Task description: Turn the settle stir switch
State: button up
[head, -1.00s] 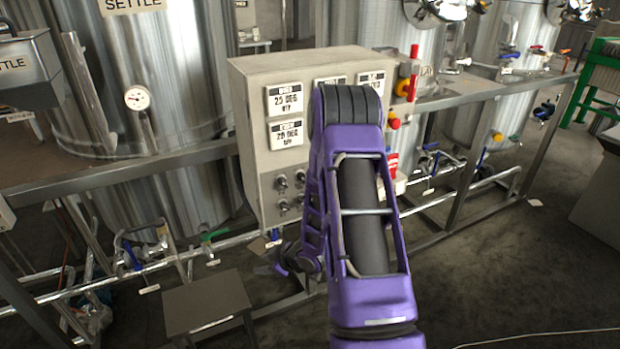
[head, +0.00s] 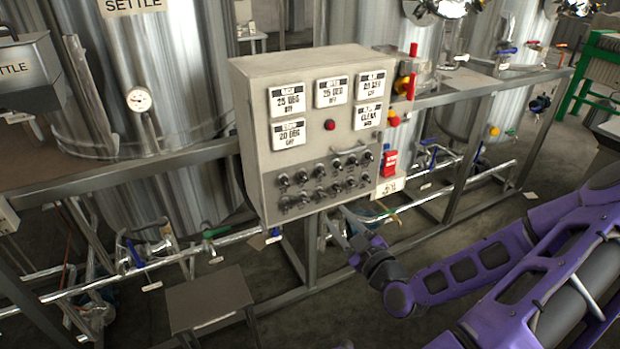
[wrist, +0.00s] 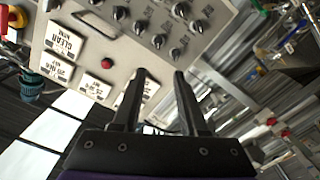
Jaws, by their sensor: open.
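The control box (head: 262,190) stands in the middle of the head view, with two rows of small dark switches (head: 321,171) low on its face. The switches also show at the top of the wrist view (wrist: 158,41), where the panel appears turned. The small switch labels are too small to read, so I cannot tell which one is the settle stir switch. My gripper (head: 342,222) is just below the right part of the box in the head view. In the wrist view my gripper (wrist: 160,78) has its two black fingers apart with nothing between them, below the switches.
A red button (head: 330,125) and several white displays (head: 287,99) sit above the switches. A red and yellow switch (head: 405,85) is on the box's right side. A metal rail (head: 180,160) and pipes run behind and below. A tank marked SETTLE (head: 150,60) stands left.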

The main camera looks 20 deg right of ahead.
jog(key=b, duration=0.8)
send_near(305, 177)
jog(key=w, duration=0.9)
jog(key=shift+a, duration=0.15)
grip_shut()
